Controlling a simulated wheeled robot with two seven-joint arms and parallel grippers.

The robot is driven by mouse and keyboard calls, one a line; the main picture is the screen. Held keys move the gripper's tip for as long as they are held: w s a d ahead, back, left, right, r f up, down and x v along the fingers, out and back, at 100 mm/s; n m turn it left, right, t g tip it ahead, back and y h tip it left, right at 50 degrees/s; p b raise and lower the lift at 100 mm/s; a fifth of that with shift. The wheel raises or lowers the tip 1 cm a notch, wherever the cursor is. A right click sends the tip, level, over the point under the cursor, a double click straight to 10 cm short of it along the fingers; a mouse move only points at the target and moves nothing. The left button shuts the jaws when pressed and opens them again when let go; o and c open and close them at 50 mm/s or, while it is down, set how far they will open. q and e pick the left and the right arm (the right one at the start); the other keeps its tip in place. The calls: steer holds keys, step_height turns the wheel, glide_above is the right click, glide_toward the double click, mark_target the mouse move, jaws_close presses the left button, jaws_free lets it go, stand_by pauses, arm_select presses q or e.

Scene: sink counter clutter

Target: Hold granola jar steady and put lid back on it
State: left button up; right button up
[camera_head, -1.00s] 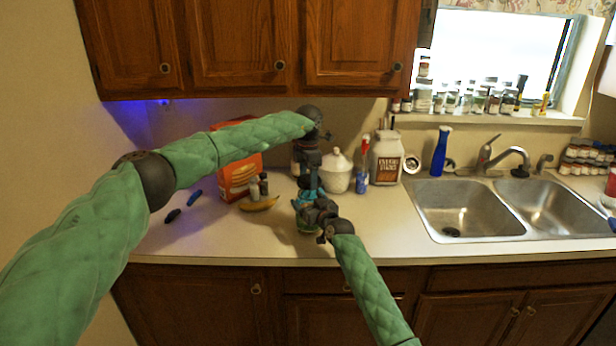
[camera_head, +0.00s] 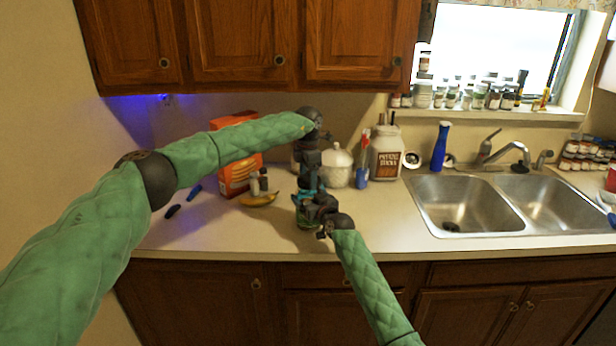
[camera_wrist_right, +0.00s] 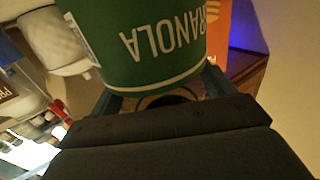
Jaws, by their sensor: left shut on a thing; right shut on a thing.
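The green granola jar (camera_wrist_right: 150,45) fills the top of the right wrist view, its lettering upside down there. In the head view only a little of the jar (camera_head: 307,224) shows on the counter, below the grippers. My right gripper (camera_wrist_right: 165,100) is shut around the jar's side. In the head view my left gripper (camera_head: 309,188) points down from above, directly over the jar and close to my right gripper. It is shut on what seems to be the lid, which the hands hide. I cannot tell whether the lid touches the jar's rim.
An orange box (camera_head: 238,172), small shakers (camera_head: 258,184) and a banana (camera_head: 258,200) stand or lie to the left. A white lidded pot (camera_head: 337,168), a large jar (camera_head: 386,155) and a blue bottle (camera_head: 440,147) stand behind and right. The double sink (camera_head: 480,205) is farther right.

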arm_select(q)
steer(key=shift+f, duration=0.55)
arm_select(e)
steer(key=c, duration=0.5)
arm_select(q)
steer(key=m, duration=0.6)
steer(key=shift+w, duration=0.15)
steer(key=m, duration=0.5)
steer(key=shift+w+m, duration=0.1)
steer(key=shift+m, duration=0.3)
steer(key=m, duration=0.7)
steer(key=shift+w, duration=0.1)
steer(key=m, duration=0.7)
steer(key=shift+w, duration=0.1)
steer(key=o, duration=0.9)
steer(key=shift+d, duration=0.15)
steer(key=shift+o, duration=0.2)
